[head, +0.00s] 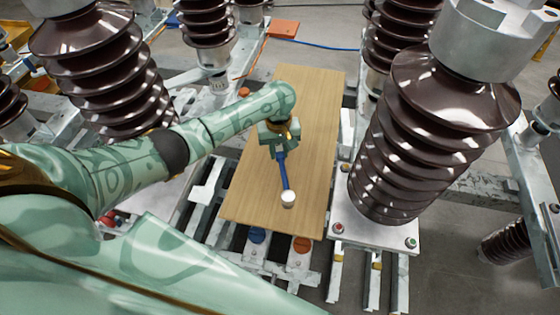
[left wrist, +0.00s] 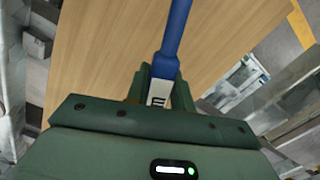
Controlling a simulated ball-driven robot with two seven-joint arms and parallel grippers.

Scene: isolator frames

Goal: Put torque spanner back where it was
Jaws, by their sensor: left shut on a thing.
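The torque spanner (head: 284,172) has a blue shaft and a pale round end, which points toward the front of the board. My left gripper (head: 280,150) is shut on the spanner, over the wooden board (head: 312,110). In the left wrist view the blue spanner (left wrist: 174,32) runs up from between the fingers of my left gripper (left wrist: 160,88), with a white marked label at the grip. I cannot tell whether the spanner touches the board. My right gripper is not in view.
Large brown ribbed insulators stand on both sides, one close at the right (head: 420,130) and one at the left (head: 110,75). The board lies on a metal frame (head: 290,275) with open gaps. An orange block (head: 284,29) lies on the floor behind. The board's surface is otherwise clear.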

